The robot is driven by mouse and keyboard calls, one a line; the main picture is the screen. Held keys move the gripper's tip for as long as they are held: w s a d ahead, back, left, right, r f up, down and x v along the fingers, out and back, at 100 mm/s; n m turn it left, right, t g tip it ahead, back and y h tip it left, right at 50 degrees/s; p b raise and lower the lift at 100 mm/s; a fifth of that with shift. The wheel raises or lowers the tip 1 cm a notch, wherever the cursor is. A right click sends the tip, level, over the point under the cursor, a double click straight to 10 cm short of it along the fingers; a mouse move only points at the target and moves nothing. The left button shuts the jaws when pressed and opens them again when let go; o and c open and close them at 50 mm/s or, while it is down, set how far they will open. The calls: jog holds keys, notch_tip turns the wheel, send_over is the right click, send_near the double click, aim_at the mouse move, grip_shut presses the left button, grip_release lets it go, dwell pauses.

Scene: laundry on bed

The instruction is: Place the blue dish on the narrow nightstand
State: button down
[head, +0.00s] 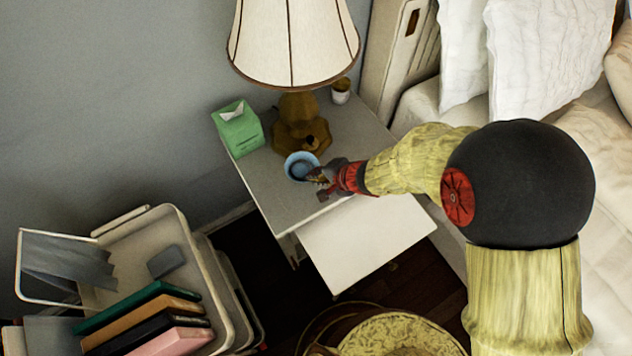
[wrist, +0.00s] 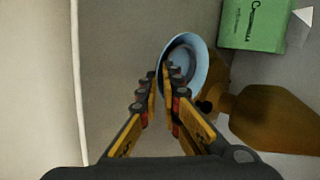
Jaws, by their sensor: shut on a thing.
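The blue dish (head: 301,166) is a small round bowl at the narrow nightstand's top, near the lamp base. My gripper (head: 322,181) reaches in from the right and is shut on the dish's near rim. In the wrist view, the fingers (wrist: 161,88) pinch the rim of the dish (wrist: 190,58), which looks tilted there. I cannot tell whether the dish touches the surface. The narrow nightstand (head: 251,171) has a grey top, and a white drawer or lower panel (head: 368,240) sticks out from its front.
A lamp (head: 298,108) stands just behind the dish, and a green tissue box (head: 237,130) stands to its left. A small cup (head: 341,90) is at the back right. The bed (head: 440,100) is at right. A cart with books (head: 160,310) and a round basket (head: 400,335) are in front.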

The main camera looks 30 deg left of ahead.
jog(key=shift+f+b, duration=0.45)
jog(key=shift+f, duration=0.95)
jog(key=shift+f, duration=0.15)
jog(key=c, duration=2.3)
grip_release()
jog(key=shift+d, duration=0.1)
jog(key=shift+d+r, duration=0.15)
jog(key=shift+r, duration=0.35)
jog(key=p+v, duration=0.4)
jog(key=v, duration=0.7)
jog(key=shift+s+d, duration=0.1)
jog(key=shift+d, duration=0.1)
jog(key=shift+r, duration=0.1)
